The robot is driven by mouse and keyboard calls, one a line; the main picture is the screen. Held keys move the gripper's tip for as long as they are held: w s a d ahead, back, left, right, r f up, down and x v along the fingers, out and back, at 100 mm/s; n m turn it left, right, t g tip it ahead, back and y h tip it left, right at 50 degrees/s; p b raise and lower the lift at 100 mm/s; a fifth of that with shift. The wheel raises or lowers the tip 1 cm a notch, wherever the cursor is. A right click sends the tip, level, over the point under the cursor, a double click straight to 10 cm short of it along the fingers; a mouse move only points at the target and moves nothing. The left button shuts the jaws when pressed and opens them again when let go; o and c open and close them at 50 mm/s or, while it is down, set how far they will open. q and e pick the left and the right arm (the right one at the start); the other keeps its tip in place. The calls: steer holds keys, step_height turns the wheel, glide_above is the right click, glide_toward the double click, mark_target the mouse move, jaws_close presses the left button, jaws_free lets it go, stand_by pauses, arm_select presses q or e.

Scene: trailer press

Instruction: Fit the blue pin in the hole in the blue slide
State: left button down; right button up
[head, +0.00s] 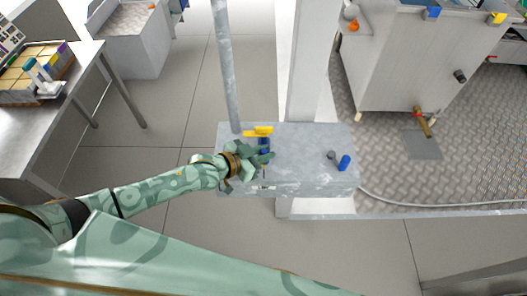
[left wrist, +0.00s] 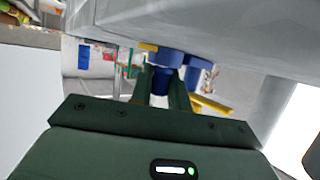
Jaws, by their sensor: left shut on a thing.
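My left gripper (head: 266,158) is at the front left of the grey metal block. In the left wrist view its fingers (left wrist: 162,88) are shut on a dark blue piece (left wrist: 161,80), which looks like the blue pin. A wider blue round part (left wrist: 165,58), perhaps on the blue slide, sits right above it; I cannot tell whether the pin is in a hole. A second blue round part (left wrist: 198,70) is beside it. In the head view a blue part (head: 265,141) shows just behind the gripper, under a yellow handle (head: 258,131). My right gripper is not in view.
The grey metal block (head: 300,142) bears a short blue cylinder (head: 344,162) and a small grey knob (head: 331,155) at its right. A metal pole (head: 226,70) and a pale post (head: 304,65) rise behind. A steel table (head: 50,110) is at the left.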

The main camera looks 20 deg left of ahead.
arm_select(q)
steer(key=shift+f, duration=0.1)
steer(key=c, duration=1.3)
jaws_free()
steer(key=shift+o, duration=0.2)
steer(key=shift+s, duration=0.1)
